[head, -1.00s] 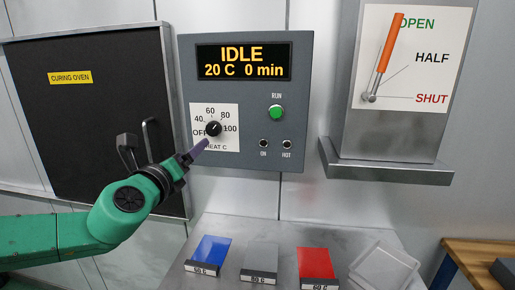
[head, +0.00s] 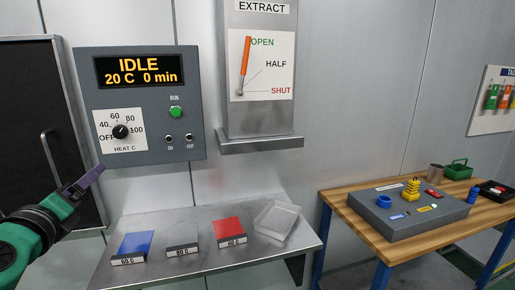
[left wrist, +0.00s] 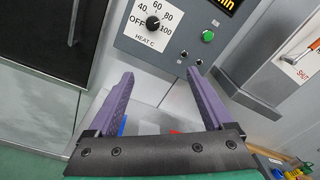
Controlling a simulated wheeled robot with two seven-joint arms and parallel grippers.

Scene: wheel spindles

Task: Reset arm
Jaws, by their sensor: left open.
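My left gripper (head: 84,182) is at the lower left of the head view, below the control panel's heat dial and apart from it. In the left wrist view its two purple fingers (left wrist: 160,74) are spread wide with nothing between them. The heat dial (head: 120,132) sits on the grey control panel (head: 180,145), whose display (head: 140,71) reads IDLE, 20 C, 0 min. The dial also shows in the left wrist view (left wrist: 153,23), beyond the fingers. My right gripper is in neither view.
The dark oven door (head: 25,90) stands at the left. A steel shelf (head: 275,248) holds blue, grey and red cards and a clear tray (head: 277,220). The orange extract lever (head: 245,62) points to OPEN. A wooden bench (head: 345,207) with a grey box (head: 400,222) is at right.

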